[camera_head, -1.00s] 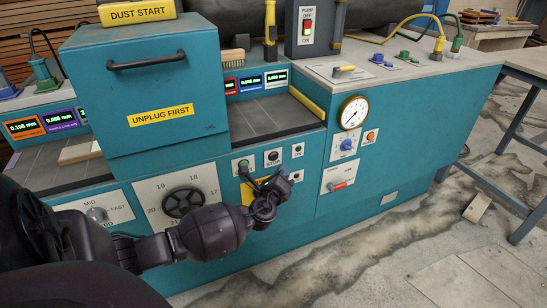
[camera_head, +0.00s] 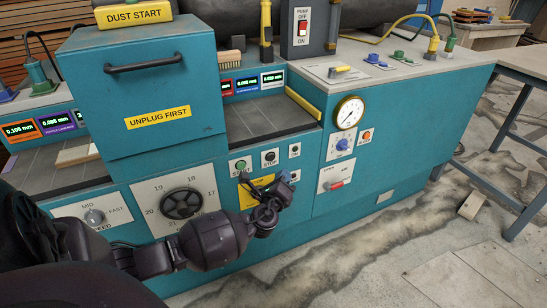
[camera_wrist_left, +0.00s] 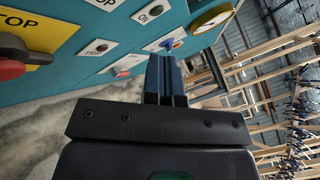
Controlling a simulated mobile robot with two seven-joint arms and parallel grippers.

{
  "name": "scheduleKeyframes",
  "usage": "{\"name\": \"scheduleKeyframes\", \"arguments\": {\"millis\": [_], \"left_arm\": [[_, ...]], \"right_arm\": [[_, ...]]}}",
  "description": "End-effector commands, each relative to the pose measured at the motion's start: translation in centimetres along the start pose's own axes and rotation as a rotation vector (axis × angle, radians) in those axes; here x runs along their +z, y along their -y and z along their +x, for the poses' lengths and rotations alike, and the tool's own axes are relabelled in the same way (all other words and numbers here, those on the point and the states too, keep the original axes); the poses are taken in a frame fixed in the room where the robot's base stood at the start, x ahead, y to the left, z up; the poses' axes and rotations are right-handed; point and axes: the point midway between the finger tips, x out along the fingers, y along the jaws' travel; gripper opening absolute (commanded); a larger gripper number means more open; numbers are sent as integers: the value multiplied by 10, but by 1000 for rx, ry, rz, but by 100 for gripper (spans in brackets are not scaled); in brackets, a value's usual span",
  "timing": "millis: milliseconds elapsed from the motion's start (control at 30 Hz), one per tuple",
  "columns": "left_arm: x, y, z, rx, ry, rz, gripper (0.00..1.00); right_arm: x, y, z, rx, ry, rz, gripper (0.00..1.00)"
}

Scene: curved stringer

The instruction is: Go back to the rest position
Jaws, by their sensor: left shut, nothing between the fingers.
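My left gripper (camera_head: 280,182) is shut and empty in the head view, in front of the teal machine's front panel, over part of the yellow plate (camera_head: 257,184). It stands below the black stop button (camera_head: 270,157) and the green start button (camera_head: 240,166). In the left wrist view its closed fingers (camera_wrist_left: 165,78) point up the picture, apart from the teal panel (camera_wrist_left: 90,70). My right gripper is out of view.
The teal machine (camera_head: 260,215) fills the middle, with a handwheel (camera_head: 181,203) left of my gripper and a gauge (camera_head: 349,113) and red lever (camera_head: 336,184) to its right. A grey-legged table (camera_head: 525,65) stands at the right.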

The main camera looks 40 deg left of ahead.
Motion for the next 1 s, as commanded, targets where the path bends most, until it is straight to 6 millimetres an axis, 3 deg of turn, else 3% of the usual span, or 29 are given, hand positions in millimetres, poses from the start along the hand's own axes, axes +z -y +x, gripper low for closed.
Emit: {"name": "scheduleKeyframes", "arguments": {"millis": [300, 467, 633, 833, 1000], "left_arm": [[0, 0, -1, 3, -2, -5, 0], [0, -5, -25, 56, -41, -109, 0], [-4, -18, -86, 198, -128, -378, 0], [-10, -28, -171, 391, -209, -743, 0], [-8, -24, -242, 551, -238, -1061, 0]], "right_arm": [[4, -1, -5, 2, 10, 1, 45], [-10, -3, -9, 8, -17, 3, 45], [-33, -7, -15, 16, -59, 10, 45], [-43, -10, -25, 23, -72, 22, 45], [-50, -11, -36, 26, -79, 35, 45]]}}
